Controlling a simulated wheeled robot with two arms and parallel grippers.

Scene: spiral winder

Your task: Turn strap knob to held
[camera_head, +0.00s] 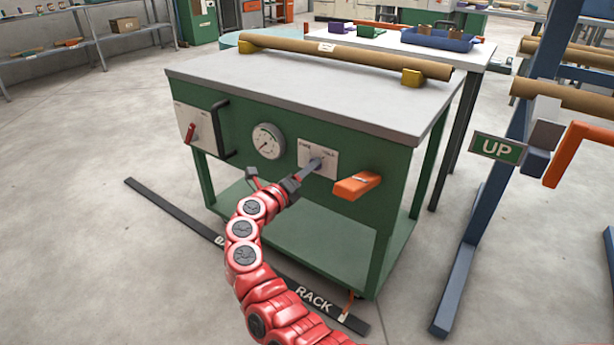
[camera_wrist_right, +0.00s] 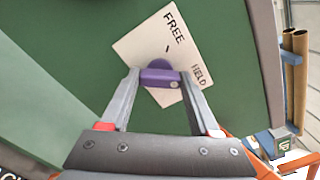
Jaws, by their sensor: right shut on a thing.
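The strap knob (camera_wrist_right: 160,78) is a small purple knob on a white plate (camera_wrist_right: 143,45) marked FREE and HELD, seen in the right wrist view. In the head view the plate (camera_head: 330,168) is on the front of the green cabinet (camera_head: 230,180), with FREE at left and HELD at right. My right gripper (camera_wrist_right: 161,80) has a fingertip on each side of the knob and is shut on it. In the head view it also reaches the plate (camera_head: 315,165), and its fingers hide the knob. I cannot tell exactly where the knob points. My left gripper is not in view.
A brown tube (camera_head: 345,57) lies on yellow blocks on the cabinet top. A blue rack with an UP sign (camera_head: 498,148) stands right.

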